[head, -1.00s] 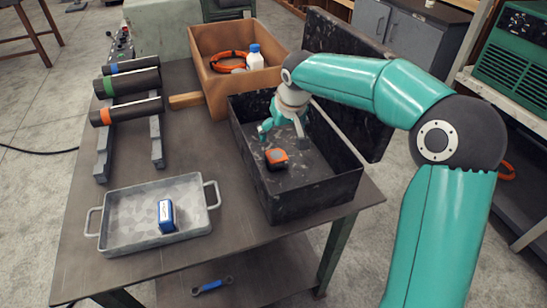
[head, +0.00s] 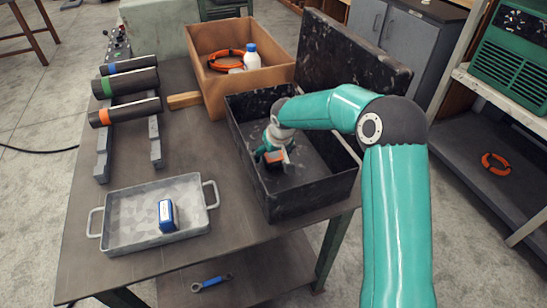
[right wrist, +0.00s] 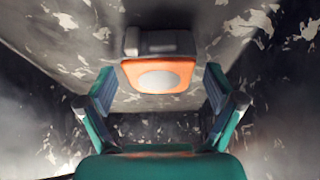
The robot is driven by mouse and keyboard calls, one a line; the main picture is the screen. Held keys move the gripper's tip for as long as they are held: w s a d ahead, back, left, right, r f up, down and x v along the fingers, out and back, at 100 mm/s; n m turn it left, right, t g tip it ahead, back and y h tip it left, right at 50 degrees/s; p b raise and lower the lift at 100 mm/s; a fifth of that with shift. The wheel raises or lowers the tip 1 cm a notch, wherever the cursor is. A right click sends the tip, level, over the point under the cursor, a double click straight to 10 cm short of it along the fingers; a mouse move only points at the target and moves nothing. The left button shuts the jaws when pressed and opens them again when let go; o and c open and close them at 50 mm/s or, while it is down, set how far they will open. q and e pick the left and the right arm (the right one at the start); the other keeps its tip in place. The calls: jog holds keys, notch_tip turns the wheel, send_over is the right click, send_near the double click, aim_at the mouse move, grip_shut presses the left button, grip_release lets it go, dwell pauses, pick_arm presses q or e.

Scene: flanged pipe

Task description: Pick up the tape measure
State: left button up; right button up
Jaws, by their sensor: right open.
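The orange and black tape measure (head: 274,157) lies on the floor of the black open case (head: 310,203). In the right wrist view the tape measure (right wrist: 158,72) shows its orange face with a grey disc, just ahead of and between the fingers. My right gripper (head: 273,160) is down inside the case at the tape measure, and partly hides it. In the right wrist view its two fingers (right wrist: 160,108) are spread apart with nothing held between them. I cannot tell whether a finger touches the tape measure. My left gripper is not in view.
The case walls surround my right gripper, and its raised lid (head: 350,65) stands behind. A brown box (head: 222,85) with an orange ring and a white bottle is beyond it. A metal tray (head: 130,225) with a blue box (head: 166,215) and several pipes (head: 128,82) are to the left.

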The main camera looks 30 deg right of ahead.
jog(key=c, duration=1.4)
jog(key=shift+c, duration=0.3)
jog(key=shift+r, duration=0.15)
